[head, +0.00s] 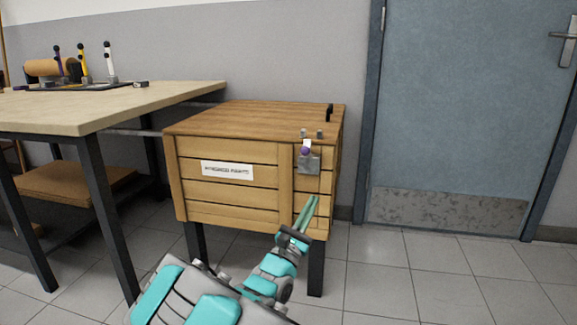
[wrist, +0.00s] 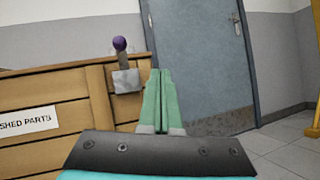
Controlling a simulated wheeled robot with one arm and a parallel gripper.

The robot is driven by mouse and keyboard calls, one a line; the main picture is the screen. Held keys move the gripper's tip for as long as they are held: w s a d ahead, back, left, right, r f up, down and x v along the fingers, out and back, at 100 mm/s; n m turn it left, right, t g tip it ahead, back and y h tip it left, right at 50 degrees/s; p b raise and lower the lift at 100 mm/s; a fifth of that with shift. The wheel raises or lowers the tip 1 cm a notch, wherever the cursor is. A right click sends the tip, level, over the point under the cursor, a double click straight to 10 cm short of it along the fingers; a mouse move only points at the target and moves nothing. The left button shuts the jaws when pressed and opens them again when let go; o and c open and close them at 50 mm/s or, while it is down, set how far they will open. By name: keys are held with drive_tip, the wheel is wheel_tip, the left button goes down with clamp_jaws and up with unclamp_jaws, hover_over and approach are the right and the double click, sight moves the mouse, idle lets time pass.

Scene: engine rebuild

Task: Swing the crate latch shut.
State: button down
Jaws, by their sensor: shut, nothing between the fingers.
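The wooden crate (head: 230,206) stands on dark legs with its lid down, a label on its front reading roughly "finished parts". The latch (head: 306,150) is at the upper right of the crate front: a grey plate with a short lever ending in a purple knob. In the wrist view the latch lever (wrist: 122,58) points up from its plate, with the purple knob on top. My gripper (head: 312,200) is shut and empty, its green fingers below the latch in the head view. In the wrist view my gripper (wrist: 159,75) is right of the latch, apart from it.
A workbench (head: 110,105) stands left of the crate, with coloured-handled tools on a dark tray at its back. A blue-grey door (head: 470,110) is in the wall at right. The tiled floor (head: 440,285) before the door is clear.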

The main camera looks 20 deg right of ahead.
sight(307, 149)
drive_tip(key=w+a+f+n+t+y, duration=0.2)
drive_tip(key=w+a+n+t+y, duration=0.1)
drive_tip(key=w+a, duration=0.1)
drive_tip(key=shift+a+f+n, duration=0.25)
drive_tip(key=shift+a+n, duration=0.15)
drive_tip(key=shift+a, duration=0.15)
drive_tip(key=shift+w+d, duration=0.1)
drive_tip(key=s+r+x, duration=0.1)
drive_tip(key=r+x, duration=0.1)
drive_tip(key=x, duration=1)
drive_tip(key=shift+r+b, duration=0.4)
drive_tip(key=shift+r, duration=0.1)
